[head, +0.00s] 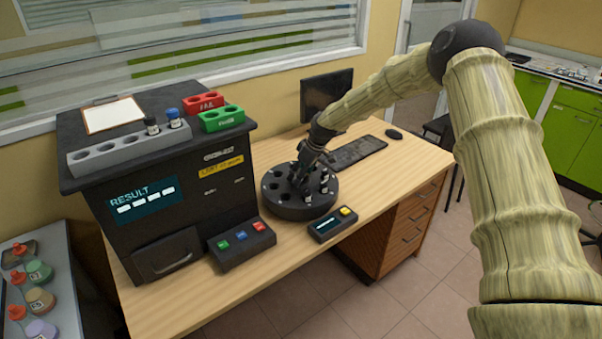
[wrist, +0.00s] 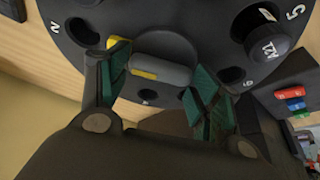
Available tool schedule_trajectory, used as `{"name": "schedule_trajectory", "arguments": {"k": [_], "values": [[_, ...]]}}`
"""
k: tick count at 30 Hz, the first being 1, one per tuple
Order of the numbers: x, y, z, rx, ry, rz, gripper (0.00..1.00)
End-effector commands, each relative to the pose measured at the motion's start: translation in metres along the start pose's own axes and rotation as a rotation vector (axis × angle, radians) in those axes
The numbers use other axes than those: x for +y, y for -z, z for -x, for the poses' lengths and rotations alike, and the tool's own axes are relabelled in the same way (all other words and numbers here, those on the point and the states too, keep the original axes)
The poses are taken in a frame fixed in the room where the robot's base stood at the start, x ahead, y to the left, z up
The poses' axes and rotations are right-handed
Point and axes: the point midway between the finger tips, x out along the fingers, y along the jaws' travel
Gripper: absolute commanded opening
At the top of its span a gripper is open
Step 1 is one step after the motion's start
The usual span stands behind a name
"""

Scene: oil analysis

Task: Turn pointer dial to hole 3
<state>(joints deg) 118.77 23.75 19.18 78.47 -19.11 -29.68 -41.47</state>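The pointer dial (wrist: 165,70) is a grey rounded knob with a yellow mark at its left end. It sits on a dark round carousel (wrist: 190,20) with numbered holes, which stands on the desk in the head view (head: 287,212). My gripper (wrist: 158,74) is over the carousel, with its green-padded fingers spread on either side of the knob. Whether the pads touch it is hard to tell. A "5" shows near a capped vial (wrist: 267,42) at upper right. A label like a sideways "2" is at upper left. I cannot make out hole 3.
A dark analyser (head: 180,220) with a RESULT screen stands left of the carousel. A button box (head: 241,244) and a small display box (head: 333,224) stand in front. A keyboard (head: 358,151) and monitor (head: 326,94) are behind. The desk's front right is clear.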

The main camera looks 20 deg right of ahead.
Motion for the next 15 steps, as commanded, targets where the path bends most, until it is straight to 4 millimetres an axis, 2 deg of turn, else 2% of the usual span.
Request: {"name": "schedule_trajectory", "arguments": {"k": [15], "values": [[-0.0003,0.0003,0.0005,-0.002,-0.034,-0.074,0.40]]}}
